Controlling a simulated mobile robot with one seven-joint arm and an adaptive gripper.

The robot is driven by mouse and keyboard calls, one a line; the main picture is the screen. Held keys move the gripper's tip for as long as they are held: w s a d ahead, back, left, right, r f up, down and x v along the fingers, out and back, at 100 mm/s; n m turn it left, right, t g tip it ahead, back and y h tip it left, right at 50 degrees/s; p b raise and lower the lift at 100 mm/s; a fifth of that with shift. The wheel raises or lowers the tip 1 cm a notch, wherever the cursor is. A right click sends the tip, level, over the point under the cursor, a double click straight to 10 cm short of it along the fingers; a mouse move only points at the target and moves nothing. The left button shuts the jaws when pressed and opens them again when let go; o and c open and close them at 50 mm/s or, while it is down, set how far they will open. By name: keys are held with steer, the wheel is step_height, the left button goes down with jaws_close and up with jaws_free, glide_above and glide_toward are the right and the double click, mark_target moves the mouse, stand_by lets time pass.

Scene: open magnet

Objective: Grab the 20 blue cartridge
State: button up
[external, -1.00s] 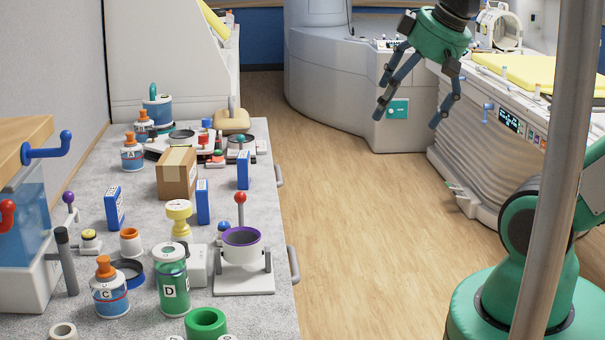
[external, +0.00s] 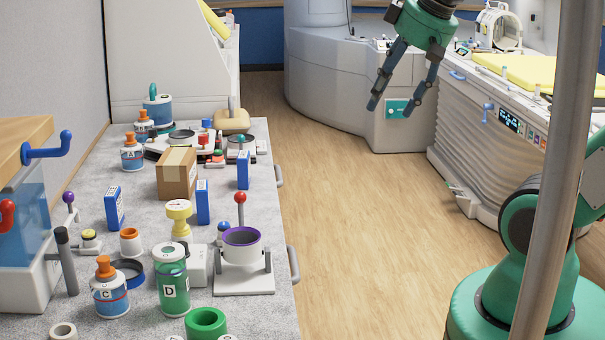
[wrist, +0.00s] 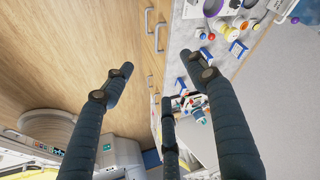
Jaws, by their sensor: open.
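Three upright blue boxes that look like cartridges stand on the grey counter (external: 235,315): a left one (external: 114,208), a middle one (external: 203,202) and a far right one (external: 243,170). Their numbers are too small to read, so I cannot tell which is the 20. Small blue boxes (wrist: 238,48) also show in the wrist view at upper right. My gripper (external: 391,108) is open and empty, its dark fingers pointing down. It is in the air over the floor, right of the counter and apart from all boxes. Its spread fingers (wrist: 155,70) also fill the wrist view.
A grey pole (external: 560,150) crosses the right side.

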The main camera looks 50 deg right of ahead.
steer(key=w+d+r+m+g+p, duration=0.1)
steer(key=w+r, duration=0.1)
steer(key=w, duration=0.6)
steer(key=w+d+r+m+g, duration=0.1)
steer(key=w+r+m, duration=0.1)
steer(key=w, duration=0.5)
steer(key=m+g+p, duration=0.3)
steer(key=m+p, duration=0.1)
steer(key=m, duration=0.3)
glide_above(246, 154)
steer(key=f, duration=2.3)
steer(key=shift+s+a+f, duration=0.15)
steer(key=shift+a+f, duration=0.05)
steer(key=shift+d+f, duration=0.1)
steer(key=shift+f, duration=0.15)
steer(key=shift+f+b, duration=0.85)
steer(key=shift+f, duration=3.45)
